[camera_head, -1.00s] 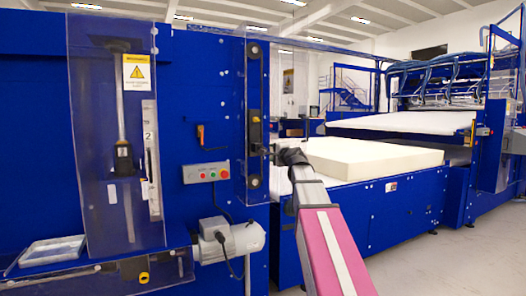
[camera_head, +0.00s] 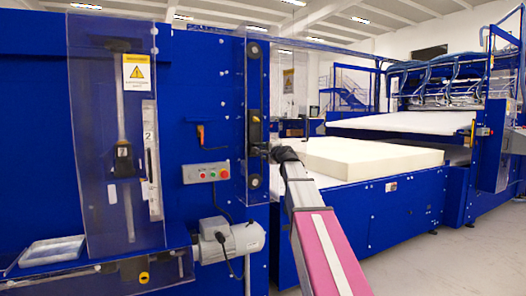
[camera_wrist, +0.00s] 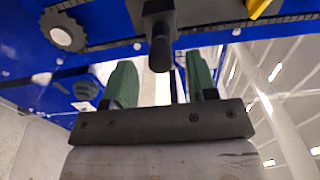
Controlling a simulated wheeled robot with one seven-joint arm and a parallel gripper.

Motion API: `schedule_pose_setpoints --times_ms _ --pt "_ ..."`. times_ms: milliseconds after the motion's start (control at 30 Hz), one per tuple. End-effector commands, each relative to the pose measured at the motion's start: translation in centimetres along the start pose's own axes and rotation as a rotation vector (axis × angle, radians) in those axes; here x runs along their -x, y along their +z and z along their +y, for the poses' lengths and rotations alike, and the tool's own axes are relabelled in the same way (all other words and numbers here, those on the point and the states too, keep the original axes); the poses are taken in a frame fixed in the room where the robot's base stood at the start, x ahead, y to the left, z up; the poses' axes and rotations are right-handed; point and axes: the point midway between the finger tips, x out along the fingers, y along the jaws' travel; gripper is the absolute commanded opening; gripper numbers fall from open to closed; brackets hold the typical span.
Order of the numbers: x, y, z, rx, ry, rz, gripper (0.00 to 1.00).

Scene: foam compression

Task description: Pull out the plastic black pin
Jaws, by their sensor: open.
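The black pin (camera_wrist: 160,52) shows in the wrist view as a short dark cylinder with a rounded end, sticking out of a dark block (camera_wrist: 158,15). My gripper (camera_wrist: 162,78) is open, with one green finger on each side of the pin's line. The pin's end lies between the fingertips or just beyond them; I cannot tell the exact depth. No finger appears to touch it. The pin is too small to make out there.
A button box (camera_head: 206,172) and a grey motor (camera_head: 230,240) are on the machine to the left. A white foam block (camera_head: 370,156) lies on the bed at right. The wrist view shows a toothed wheel (camera_wrist: 63,32).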

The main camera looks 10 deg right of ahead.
Motion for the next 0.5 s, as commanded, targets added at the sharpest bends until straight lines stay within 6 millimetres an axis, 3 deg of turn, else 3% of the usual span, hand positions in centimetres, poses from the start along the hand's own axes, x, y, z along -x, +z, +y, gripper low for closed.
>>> schedule_pose_setpoints --times_ms 200,500 --pt "-2.3 -0.1 -0.1 0.0 0.0 0.0 0.52" --pt "-2.7 0.0 0.0 0.0 0.0 0.0 0.52"
